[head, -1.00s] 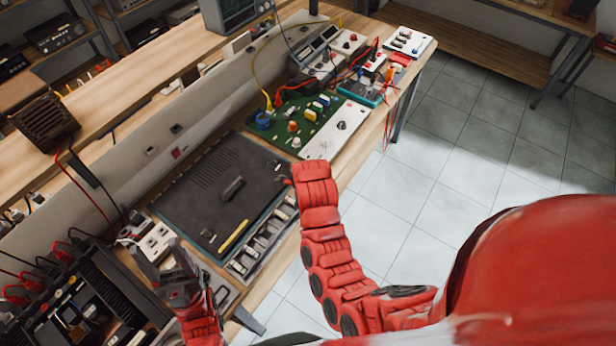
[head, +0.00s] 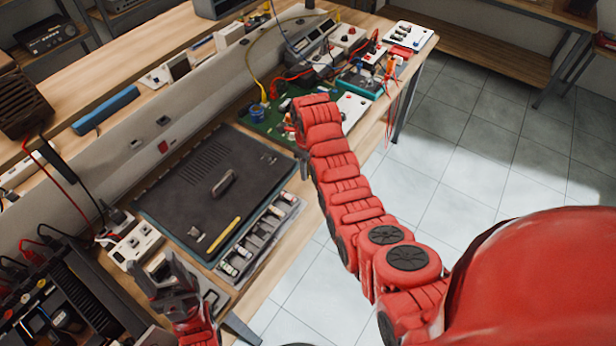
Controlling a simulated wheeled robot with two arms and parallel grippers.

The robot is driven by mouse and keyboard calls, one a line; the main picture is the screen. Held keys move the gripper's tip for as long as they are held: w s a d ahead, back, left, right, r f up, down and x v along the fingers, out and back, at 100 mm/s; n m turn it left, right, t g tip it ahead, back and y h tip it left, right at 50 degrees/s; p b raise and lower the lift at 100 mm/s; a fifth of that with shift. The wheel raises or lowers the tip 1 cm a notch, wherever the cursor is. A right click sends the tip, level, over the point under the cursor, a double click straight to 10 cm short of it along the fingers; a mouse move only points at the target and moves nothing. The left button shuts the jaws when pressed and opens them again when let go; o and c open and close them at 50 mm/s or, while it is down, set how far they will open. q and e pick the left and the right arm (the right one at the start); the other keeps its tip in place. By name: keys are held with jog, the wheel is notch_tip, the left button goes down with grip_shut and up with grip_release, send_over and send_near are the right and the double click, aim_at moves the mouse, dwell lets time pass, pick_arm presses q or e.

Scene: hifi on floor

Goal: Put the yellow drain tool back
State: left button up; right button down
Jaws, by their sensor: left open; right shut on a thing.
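A thin yellow tool (head: 224,235) lies on the near part of a dark flat panel (head: 250,165), which has a dark handle-like piece (head: 223,183) on it. My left gripper (head: 163,262) is open and empty, left of the panel's near corner and apart from the yellow tool. My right arm reaches over the bench's right edge. Only a dark bit of my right gripper (head: 303,163) shows beside the arm, at the panel's right edge. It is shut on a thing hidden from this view.
A tray of small parts (head: 250,243) runs along the panel's right side. A green board (head: 270,122) and instruments (head: 360,82) stand farther back. A black rack (head: 75,300) with red leads is at lower left. Tiled floor (head: 470,150) at right is clear.

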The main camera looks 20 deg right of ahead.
jog(key=shift+w+d+p, duration=0.1)
jog(key=shift+w+p, duration=0.15)
jog(key=shift+p, duration=0.05)
notch_tip(320, 180, down, 3)
jog(key=shift+r+p, duration=0.1)
jog(key=shift+p, duration=0.65)
jog(key=shift+f, duration=0.35)
jog(key=shift+f, duration=0.15)
jog(key=c, duration=0.5)
grip_release()
